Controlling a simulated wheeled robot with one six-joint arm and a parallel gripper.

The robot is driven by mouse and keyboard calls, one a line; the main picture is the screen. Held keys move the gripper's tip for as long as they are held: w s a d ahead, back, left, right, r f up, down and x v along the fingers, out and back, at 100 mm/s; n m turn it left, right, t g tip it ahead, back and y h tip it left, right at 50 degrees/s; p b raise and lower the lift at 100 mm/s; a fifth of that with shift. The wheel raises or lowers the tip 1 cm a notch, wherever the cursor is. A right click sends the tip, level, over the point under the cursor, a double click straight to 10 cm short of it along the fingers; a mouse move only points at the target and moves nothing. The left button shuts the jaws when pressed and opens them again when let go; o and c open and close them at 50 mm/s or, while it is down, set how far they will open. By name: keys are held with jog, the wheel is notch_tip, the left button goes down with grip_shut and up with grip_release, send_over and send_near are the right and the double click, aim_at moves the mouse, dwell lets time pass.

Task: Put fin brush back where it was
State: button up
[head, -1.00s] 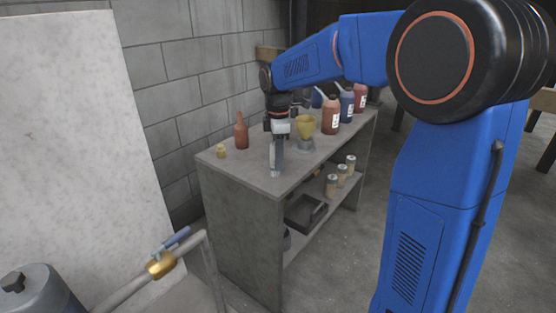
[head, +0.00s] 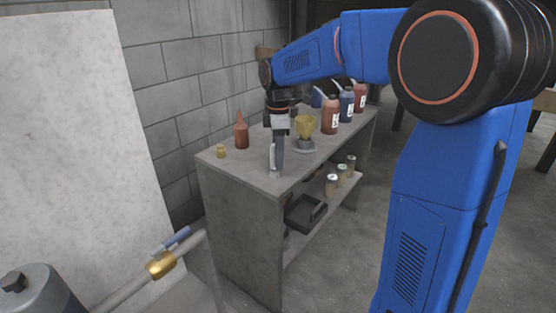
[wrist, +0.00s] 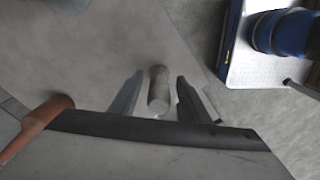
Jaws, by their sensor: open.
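A short grey cylinder with a paler end (wrist: 158,90) is between my gripper's fingers in the wrist view; it may be the fin brush, but its bristles cannot be made out. My gripper (wrist: 160,77) is open, with a visible gap on each side of the cylinder. In the head view my gripper (head: 277,166) points down at the near part of the grey bench top (head: 248,178). The fingers hide most of what is between them there.
A brown bottle (head: 241,134) and a small tan piece (head: 221,152) stand left of my gripper. A yellow cup-shaped thing (head: 305,124) on a grey base stands close on the right. Several labelled bottles (head: 330,115) stand farther back. A dark tray (head: 304,213) is on the lower shelf.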

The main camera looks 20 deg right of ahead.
notch_tip(320, 180, up, 10)
jog(key=shift+f, duration=0.1)
jog(key=shift+s+r, duration=0.1)
jog(key=shift+r, duration=0.25)
jog(key=s+d+f+m+t, duration=0.15)
jog(key=s+m, duration=0.25)
jog(key=s, duration=0.5)
jog(key=s+d+f+m+t, duration=0.1)
jog(key=s+d+f+m, duration=0.2)
jog(key=s, duration=0.6)
jog(key=s+d+f+m+t, duration=0.2)
jog(key=s+f+m, duration=0.7)
jog(key=s, duration=0.6)
jog(key=shift+f, duration=0.4)
jog(key=shift+s, duration=0.1)
